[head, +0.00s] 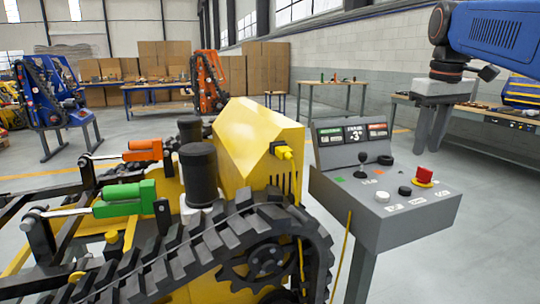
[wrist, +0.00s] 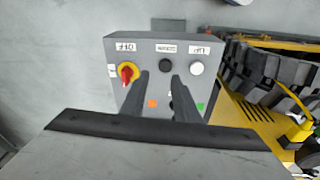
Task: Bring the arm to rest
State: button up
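My gripper (head: 429,148) hangs pointing down at the upper right of the head view, below my blue arm. Its two grey fingers are apart with nothing between them. In the wrist view my gripper (wrist: 161,80) shows as two dark fingers with a gap, in front of the sloped grey control console (wrist: 220,60). The console (head: 400,225) stands below and to the left of my gripper in the head view, and I see no contact. It carries a red knob on a yellow base (head: 424,176), black and white buttons, and a joystick (head: 362,160).
A yellow tracked carrier (head: 262,135) with black tracks stands left of the console. A workbench (head: 465,118) with small items runs along the right wall. Further benches and blue and orange machines stand behind. Grey floor right of the console is clear.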

jog(key=s+a+f+m+t, duration=0.1)
jog(key=s+a+f, duration=0.1)
jog(key=s+f, duration=0.5)
jog(key=s+a+f+t, duration=0.1)
jog(key=s+a+f, duration=0.2)
jog(key=s+f, duration=0.4)
jog(key=s+a+f+m+t, duration=0.1)
jog(key=s+a+f, duration=0.2)
jog(key=s+f, duration=0.4)
notch_tip(320, 180, down, 9)
jog(key=shift+s+a+r+m, duration=0.2)
jog(key=shift+s+a+m, duration=0.05)
jog(key=shift+s+m, duration=0.05)
dwell(1.5)
